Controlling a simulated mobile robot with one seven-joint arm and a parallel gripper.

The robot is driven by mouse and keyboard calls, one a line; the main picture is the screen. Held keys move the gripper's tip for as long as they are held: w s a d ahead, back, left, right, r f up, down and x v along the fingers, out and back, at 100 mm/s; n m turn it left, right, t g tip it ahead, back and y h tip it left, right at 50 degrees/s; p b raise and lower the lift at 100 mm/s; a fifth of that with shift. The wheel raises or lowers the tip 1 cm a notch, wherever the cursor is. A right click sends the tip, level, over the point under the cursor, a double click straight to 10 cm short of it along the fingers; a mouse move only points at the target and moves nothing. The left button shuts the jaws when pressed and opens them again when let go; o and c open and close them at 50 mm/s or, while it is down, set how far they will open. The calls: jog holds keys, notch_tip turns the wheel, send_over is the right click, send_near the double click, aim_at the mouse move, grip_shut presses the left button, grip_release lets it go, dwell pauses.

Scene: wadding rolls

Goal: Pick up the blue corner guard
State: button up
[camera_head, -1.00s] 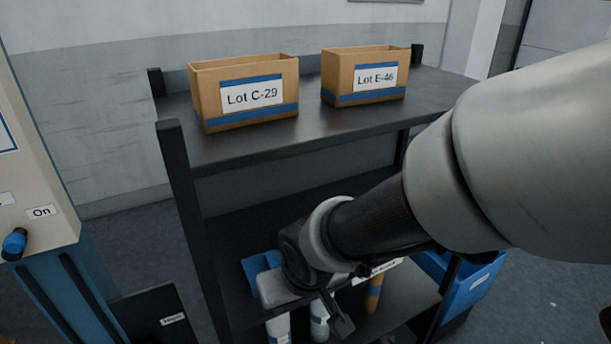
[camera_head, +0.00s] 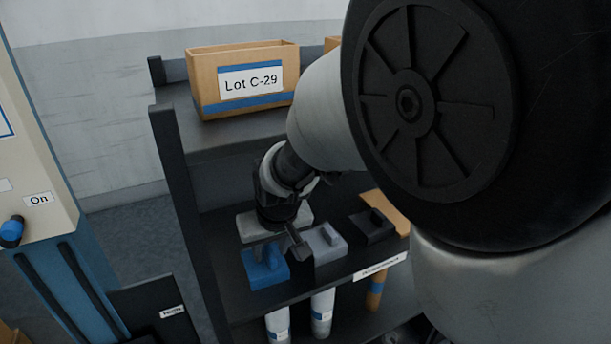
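The blue corner guard (camera_head: 264,272) lies on the lower shelf at its left end, a flat blue piece with a raised part on top. My gripper (camera_head: 280,248) points down right above it and covers part of its top. One dark finger shows to the right of the guard's raised part. The other finger is not clear, so I cannot tell how far apart the fingers are or whether they touch the guard.
A grey guard (camera_head: 324,243) and a black guard (camera_head: 372,227) sit to the right on the same shelf. White rolls (camera_head: 322,312) and a brown roll (camera_head: 375,292) stand below. A Lot C-29 box (camera_head: 243,82) is on the upper shelf (camera_head: 215,135). My arm hides the right side.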

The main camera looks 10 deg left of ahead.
jog(key=shift+f, duration=0.4)
grip_shut()
